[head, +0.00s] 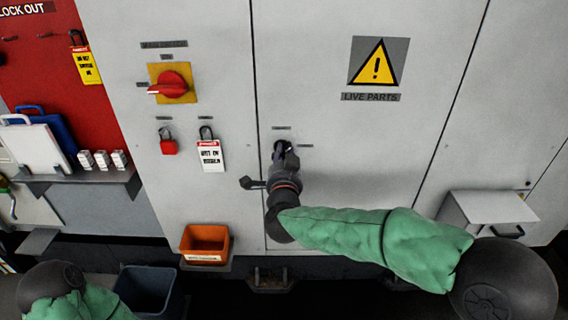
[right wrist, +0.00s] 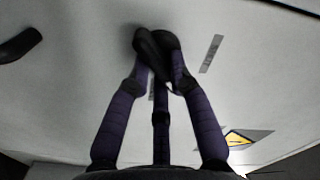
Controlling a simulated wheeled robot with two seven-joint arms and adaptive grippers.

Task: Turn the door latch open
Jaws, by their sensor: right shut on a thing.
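The door latch (right wrist: 148,50) is a dark piece on the light grey cabinet door (head: 350,150). In the head view it is mostly hidden behind my right gripper (head: 285,155). In the right wrist view, my right gripper (right wrist: 158,65) has its dark fingers closed around the latch, against the door face. The latch appears slightly tilted there. I cannot tell its exact angle. My left arm shows at the lower left of the head view, but its gripper is out of the picture.
A red rotary switch (head: 171,86) on a yellow plate, a red padlock (head: 168,145) and a tagged padlock (head: 209,152) are left of the door seam. An orange bin (head: 205,243) is below. A grey box (head: 487,212) juts out at right. A warning sign (head: 378,62) is above.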

